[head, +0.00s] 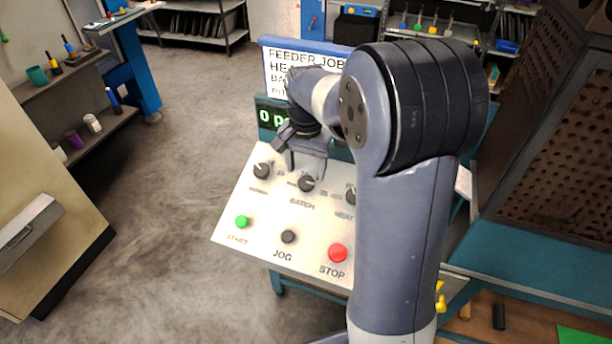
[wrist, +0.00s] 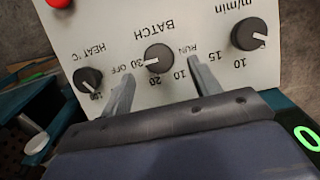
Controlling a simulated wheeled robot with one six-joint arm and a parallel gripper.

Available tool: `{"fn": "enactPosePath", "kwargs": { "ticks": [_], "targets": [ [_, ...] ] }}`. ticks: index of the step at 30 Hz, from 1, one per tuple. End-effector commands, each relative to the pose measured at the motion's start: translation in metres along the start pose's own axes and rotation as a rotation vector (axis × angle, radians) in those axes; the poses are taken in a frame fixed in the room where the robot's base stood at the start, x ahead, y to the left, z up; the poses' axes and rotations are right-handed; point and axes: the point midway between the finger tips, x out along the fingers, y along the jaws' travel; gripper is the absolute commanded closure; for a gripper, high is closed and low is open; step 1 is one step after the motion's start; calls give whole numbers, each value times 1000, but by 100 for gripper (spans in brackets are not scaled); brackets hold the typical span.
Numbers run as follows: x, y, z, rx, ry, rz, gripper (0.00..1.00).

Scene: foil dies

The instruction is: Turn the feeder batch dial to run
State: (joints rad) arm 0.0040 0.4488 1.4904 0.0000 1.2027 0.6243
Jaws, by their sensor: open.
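The batch dial (head: 306,183) is a round black knob in the middle of the upper row on the white sloped feeder panel (head: 262,205). In the wrist view, which is upside down, the batch dial (wrist: 158,57) has a white mark pointing left, to the side with OFF and 30. RUN is printed on its other side. My gripper (head: 307,172) is at the dial in the head view. In the wrist view my gripper (wrist: 163,70) is open, one finger on each side of the dial. I cannot tell whether either finger touches it.
A speed dial (head: 262,171) and a heat dial (head: 351,196) flank the batch dial. Below are a green start button (head: 242,222), a black jog button (head: 289,237) and a red stop button (head: 338,253). A job board (head: 285,75) stands behind. Open floor lies left.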

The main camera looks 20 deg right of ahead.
Motion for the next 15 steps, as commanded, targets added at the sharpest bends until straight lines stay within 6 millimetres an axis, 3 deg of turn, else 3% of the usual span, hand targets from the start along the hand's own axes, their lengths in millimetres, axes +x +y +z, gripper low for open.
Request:
{"fn": "enactPosePath", "kwargs": {
  "ticks": [6, 15],
  "targets": [
    [30, 0, 0, 0, -1, 1, 41],
    [39, 0, 0, 0, 1, 0, 41]
  ]
}}
